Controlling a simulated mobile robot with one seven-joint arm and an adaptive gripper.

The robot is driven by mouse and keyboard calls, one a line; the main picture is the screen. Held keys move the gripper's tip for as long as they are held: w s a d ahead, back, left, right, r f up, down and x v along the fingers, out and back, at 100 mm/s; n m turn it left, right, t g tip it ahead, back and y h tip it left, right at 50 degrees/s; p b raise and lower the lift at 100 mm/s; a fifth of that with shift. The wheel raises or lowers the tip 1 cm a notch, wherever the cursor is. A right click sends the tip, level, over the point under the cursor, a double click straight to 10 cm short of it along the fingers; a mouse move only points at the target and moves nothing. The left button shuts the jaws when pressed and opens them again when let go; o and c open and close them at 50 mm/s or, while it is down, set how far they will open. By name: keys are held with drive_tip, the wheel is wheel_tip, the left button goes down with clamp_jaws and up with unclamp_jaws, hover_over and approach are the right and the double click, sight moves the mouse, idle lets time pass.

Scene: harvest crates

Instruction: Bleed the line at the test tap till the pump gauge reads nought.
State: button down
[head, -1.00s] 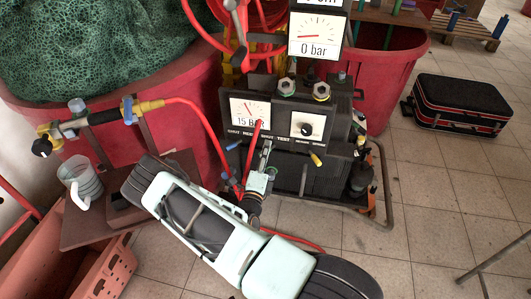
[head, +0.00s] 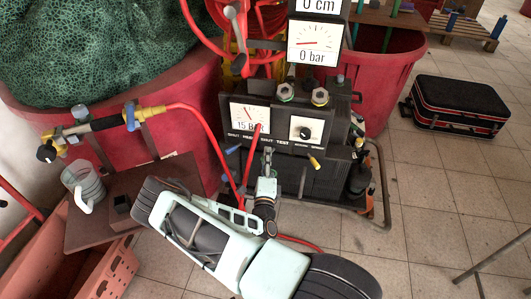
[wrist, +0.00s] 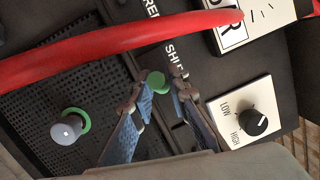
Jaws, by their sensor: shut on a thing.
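The pump gauge (head: 249,115) reads 15 BAR in the head view, its lower right partly covered by a red hose. My gripper (head: 267,153) is at the lower front of the pump panel, below the SHUT and TEST lettering. In the wrist view my gripper (wrist: 160,92) has its blue fingertips close on either side of a small green-ended handle (wrist: 156,81), beside the word SHUT. It appears to be the test tap, but the fingers hide most of it and its turn cannot be told. A yellow-handled tap (head: 314,162) stands to the right.
A LOW/HIGH dial (wrist: 254,122) is near the fingers. A red hose (wrist: 110,45) crosses close by, and a grey knob with a green ring (wrist: 68,130) sticks out. A larger display (head: 313,44) above reads 0 bar. Open floor and a black case (head: 460,105) lie right.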

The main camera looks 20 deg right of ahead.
drive_tip(key=n+y+b, duration=0.1)
drive_tip(key=n+y, duration=0.1)
drive_tip(key=y, duration=0.2)
drive_tip(key=s+d+n+t+y+b, duration=0.1)
drive_tip(key=n+y, duration=0.2)
drive_tip(key=y, duration=0.1)
drive_tip(key=s+d+n+y+b, duration=0.1)
drive_tip(key=n+y+b, duration=0.1)
drive_tip(key=y, duration=0.2)
drive_tip(key=shift+d+f+t, duration=0.15)
drive_tip(key=shift+f+t, duration=0.1)
drive_tip(key=shift+t, duration=0.15)
drive_tip(key=shift+r+n+y+b, duration=0.15)
drive_tip(key=shift+n+y+b, duration=0.15)
drive_tip(key=shift+n+y, duration=0.1)
drive_tip(key=c, duration=1.8)
unclamp_jaws()
drive_tip(key=shift+r, duration=0.1)
drive_tip(key=shift+c, duration=0.2)
